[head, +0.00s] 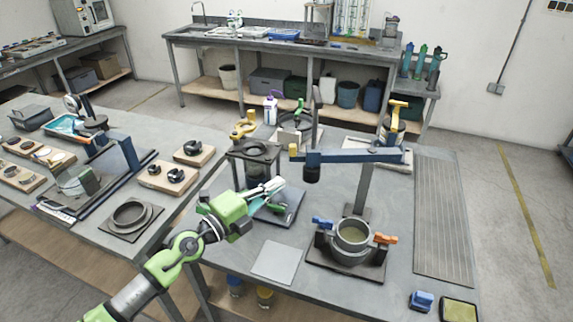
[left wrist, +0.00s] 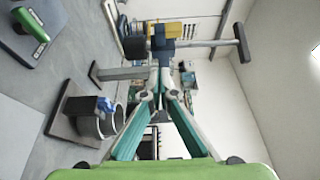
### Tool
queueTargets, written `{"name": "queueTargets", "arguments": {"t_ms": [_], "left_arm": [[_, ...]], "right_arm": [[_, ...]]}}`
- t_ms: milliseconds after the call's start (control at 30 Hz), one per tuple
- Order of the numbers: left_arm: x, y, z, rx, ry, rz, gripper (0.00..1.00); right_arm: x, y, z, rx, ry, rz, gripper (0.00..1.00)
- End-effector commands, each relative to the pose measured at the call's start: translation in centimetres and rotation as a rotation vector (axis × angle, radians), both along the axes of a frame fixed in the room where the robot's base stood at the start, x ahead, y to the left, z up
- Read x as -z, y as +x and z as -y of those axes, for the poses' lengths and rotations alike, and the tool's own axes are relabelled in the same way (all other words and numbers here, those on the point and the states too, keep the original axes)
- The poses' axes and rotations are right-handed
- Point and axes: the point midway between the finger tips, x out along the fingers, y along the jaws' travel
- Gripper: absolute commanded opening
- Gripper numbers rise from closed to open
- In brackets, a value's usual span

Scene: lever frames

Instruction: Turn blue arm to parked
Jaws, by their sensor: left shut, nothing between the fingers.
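The blue arm (head: 350,157) is a long dark-blue horizontal bar on top of a grey post (head: 361,188). A black cylinder (head: 312,173) hangs under its left end, and a small yellow tab (head: 293,150) is at that end. My left gripper (head: 276,185) is shut and empty, left of and apart from the bar's left end. In the left wrist view its teal fingers (left wrist: 160,78) meet, with a blue part (left wrist: 163,46) beyond the tips; whether they touch is unclear there. No parked mark can be made out. My right gripper is out of view.
A ring vessel (head: 352,235) with blue and orange clamps stands in front of the post. A black stand (head: 253,152) is behind my left gripper. A flat grey plate (head: 276,262) lies at the front. A ribbed panel (head: 440,210) on the right is clear.

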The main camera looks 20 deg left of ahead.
Motion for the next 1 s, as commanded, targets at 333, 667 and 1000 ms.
{"name": "queueTargets", "arguments": {"t_ms": [333, 667, 1000], "left_arm": [[0.3, 5.5, 1.3, 0.000, 0.003, 0.001, 0.00], [0.1, 7.6, 0.5, 0.000, 0.001, 0.000, 0.00], [0.1, 7.6, 0.5, 0.000, 0.000, -0.001, 0.00]], "right_arm": [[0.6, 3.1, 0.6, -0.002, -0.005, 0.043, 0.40], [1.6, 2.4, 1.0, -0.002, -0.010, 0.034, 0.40], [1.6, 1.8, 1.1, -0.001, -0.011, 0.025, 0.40]]}}
